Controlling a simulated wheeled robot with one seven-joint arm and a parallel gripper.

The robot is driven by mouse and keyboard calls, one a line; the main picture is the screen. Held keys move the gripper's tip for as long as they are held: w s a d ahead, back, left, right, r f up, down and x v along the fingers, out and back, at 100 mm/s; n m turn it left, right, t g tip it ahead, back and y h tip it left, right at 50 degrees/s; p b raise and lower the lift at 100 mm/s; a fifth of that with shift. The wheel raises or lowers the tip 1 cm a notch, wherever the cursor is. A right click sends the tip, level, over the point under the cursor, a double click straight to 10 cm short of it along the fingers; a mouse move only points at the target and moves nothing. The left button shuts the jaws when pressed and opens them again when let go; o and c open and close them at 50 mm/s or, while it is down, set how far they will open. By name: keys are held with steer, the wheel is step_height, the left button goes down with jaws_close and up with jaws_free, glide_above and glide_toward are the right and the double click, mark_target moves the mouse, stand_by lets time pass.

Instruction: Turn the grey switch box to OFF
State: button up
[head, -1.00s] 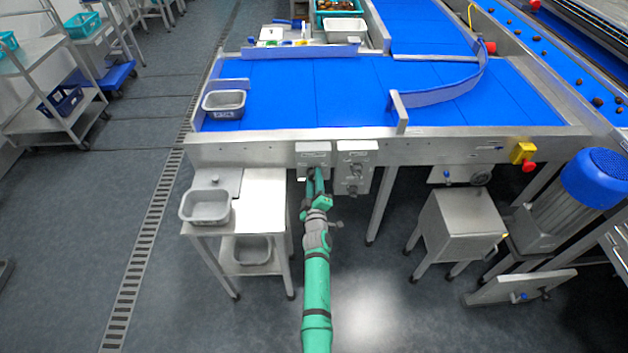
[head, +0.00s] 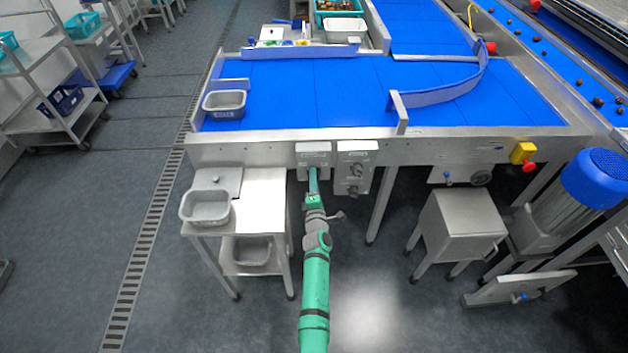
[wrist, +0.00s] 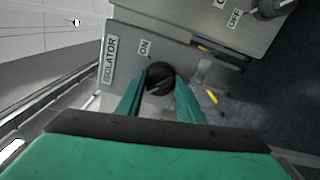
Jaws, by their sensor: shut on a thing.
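The grey switch box (head: 313,149) hangs on the front rail of the blue-topped table in the head view. In the wrist view its face (wrist: 126,50) carries an ISOLATOR label and an ON label, seen turned on their side. A round black knob (wrist: 160,78) sits below the ON label. My gripper (wrist: 161,84) is shut on the knob, with one green finger on each side of it. In the head view my gripper (head: 313,176) reaches the box from the front. The fingers hide parts of the knob, and its pointer direction is unclear.
A second grey control box (head: 355,170) hangs close on the right; its OFF label (wrist: 236,18) shows in the wrist view. A steel side table (head: 262,195) with a grey tub (head: 205,207) stands to the left.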

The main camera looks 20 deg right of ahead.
steer(key=shift+s+f, duration=0.1)
stand_by(0.4)
steer(key=o, duration=1.1)
steer(key=shift+c, duration=0.2)
steer(key=shift+s, duration=0.1)
steer(key=v, duration=1)
steer(key=shift+s+a, duration=0.15)
steer(key=shift+s, duration=0.15)
